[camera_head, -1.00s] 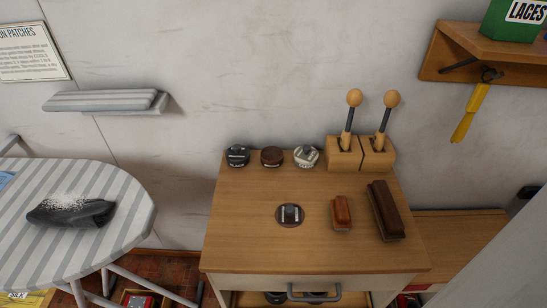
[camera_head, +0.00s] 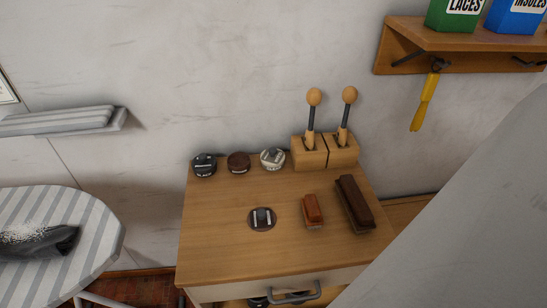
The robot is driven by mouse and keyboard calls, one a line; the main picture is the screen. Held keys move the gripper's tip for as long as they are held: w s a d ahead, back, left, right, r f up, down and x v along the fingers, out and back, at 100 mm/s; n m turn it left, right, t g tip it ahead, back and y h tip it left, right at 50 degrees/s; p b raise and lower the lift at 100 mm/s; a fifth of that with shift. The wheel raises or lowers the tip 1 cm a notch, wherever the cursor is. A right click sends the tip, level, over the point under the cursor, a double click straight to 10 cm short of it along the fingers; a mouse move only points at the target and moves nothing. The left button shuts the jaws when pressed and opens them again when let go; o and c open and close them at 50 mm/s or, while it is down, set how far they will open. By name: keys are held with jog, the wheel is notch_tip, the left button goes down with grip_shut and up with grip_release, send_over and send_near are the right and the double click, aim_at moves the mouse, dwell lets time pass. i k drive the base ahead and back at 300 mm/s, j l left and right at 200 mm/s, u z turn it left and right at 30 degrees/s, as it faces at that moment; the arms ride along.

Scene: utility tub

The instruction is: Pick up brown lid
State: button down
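A small round tin with a brown lid (camera_head: 238,163) stands at the back of a wooden cabinet top. It is between a black-lidded tin (camera_head: 204,165) on its left and a white-lidded tin (camera_head: 272,159) on its right. My gripper is not in view.
Two wooden blocks (camera_head: 310,153) hold upright round-headed handles. A small brush (camera_head: 312,209) and a longer dark brush (camera_head: 354,204) lie on the cabinet top (camera_head: 215,245). Its front left is clear. A striped ironing board (camera_head: 95,235) stands left; a shelf (camera_head: 460,40) hangs upper right.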

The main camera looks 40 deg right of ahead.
aim_at(261, 218)
jog(key=z, duration=0.85)
jog(key=k+j+z, duration=0.1)
jog(key=j, duration=0.2)
jog(key=j+z, duration=0.1)
jog(key=j, duration=0.25)
jog(key=k+j, duration=0.15)
jog(key=j, duration=0.15)
jog(key=i+j, duration=0.3)
jog(key=i+z, duration=0.05)
jog(key=i, duration=0.1)
